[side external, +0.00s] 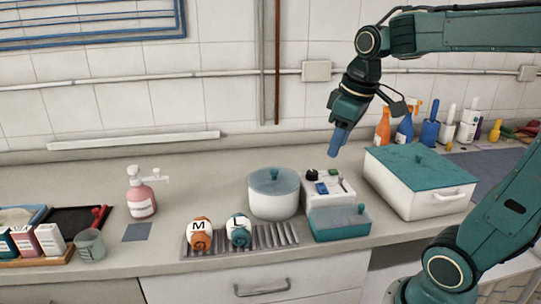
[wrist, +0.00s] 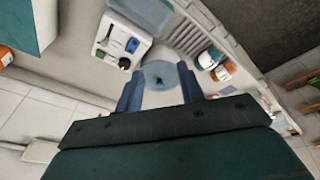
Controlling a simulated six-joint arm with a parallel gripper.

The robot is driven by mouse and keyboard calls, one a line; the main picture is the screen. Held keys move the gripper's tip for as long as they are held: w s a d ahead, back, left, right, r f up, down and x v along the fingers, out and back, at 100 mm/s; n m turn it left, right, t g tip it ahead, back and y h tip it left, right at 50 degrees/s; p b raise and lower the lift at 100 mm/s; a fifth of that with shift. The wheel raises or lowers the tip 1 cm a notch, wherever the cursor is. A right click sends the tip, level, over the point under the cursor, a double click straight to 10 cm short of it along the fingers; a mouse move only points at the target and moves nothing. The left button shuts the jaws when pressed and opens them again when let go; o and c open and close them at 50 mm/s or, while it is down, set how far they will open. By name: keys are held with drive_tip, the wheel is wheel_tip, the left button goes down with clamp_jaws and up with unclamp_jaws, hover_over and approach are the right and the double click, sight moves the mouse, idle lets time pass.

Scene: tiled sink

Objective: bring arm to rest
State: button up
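My gripper (side external: 338,140) hangs in the air above the counter, its blue fingers pointing down, well above the white pot and the switch box. In the wrist view my gripper (wrist: 158,84) has its two blue fingers apart, with nothing between them. The round lid of the pot shows beyond the fingers, lower down. My arm reaches in from the right and is bent at the wrist.
The pot (side external: 273,203), switch box (side external: 326,192), teal-lidded bin (side external: 418,195) and small teal box (side external: 340,225) stand below. Jars marked M (side external: 200,238) and L (side external: 239,232) sit on a ribbed rack. A pink soap bottle (side external: 141,200) stands left. Air around my gripper is clear.

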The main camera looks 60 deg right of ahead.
drive_tip(key=s+a+f+t+y, duration=0.1)
drive_tip(key=s+a+f+t, duration=0.1)
drive_tip(key=s+a, duration=0.6)
drive_tip(key=shift+a+f+m+t, duration=0.25)
drive_tip(key=shift+f+m+t, duration=0.15)
drive_tip(key=shift+f, duration=0.35)
